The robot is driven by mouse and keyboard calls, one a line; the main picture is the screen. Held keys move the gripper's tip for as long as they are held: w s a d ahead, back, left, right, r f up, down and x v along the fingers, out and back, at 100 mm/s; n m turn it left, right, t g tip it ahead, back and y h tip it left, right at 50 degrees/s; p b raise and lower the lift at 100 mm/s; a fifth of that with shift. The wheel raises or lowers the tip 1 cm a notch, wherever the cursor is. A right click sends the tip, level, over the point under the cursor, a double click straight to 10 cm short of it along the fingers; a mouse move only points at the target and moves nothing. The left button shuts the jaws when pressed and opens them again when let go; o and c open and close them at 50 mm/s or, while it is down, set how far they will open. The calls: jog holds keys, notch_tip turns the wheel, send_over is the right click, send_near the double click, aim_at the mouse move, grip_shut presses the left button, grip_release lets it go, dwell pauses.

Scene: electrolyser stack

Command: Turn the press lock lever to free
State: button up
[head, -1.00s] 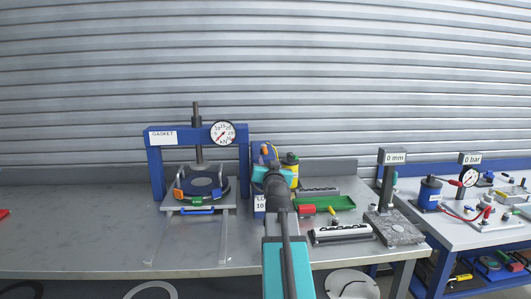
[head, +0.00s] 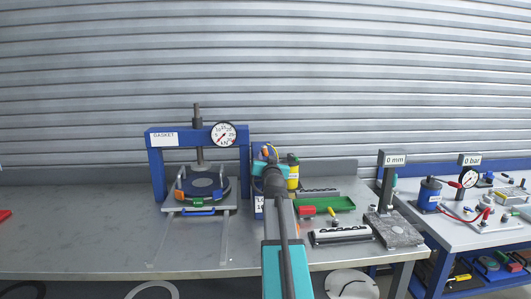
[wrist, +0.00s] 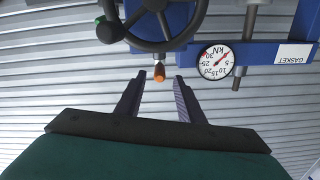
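The press lock lever shows in the wrist view as a short orange tip (wrist: 159,74) on a dark stem, just below the black handwheel (wrist: 152,22). My gripper (wrist: 160,79) is open, its two dark fingers on either side of the orange tip, with a gap visible on both sides. In the head view the blue press frame (head: 157,168) carries a GASKET label and a round dial (head: 222,135). My arm hides most of the gripper and the press's right side there. Small orange parts show above the arm's end; I cannot tell which is the lever.
A yellow container (head: 293,177) stands just right of my arm. A green tray (head: 336,204) and a silver block (head: 342,235) lie further right on the bench. The gauge stand reading 0 mm (head: 393,159) stands beyond them. The bench's left part (head: 70,225) is mostly clear.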

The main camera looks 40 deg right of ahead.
aim_at(266, 152)
jog(key=shift+p+x, duration=0.85)
jog(key=shift+x, duration=2.3)
grip_shut()
jog(key=shift+a+f, duration=0.1)
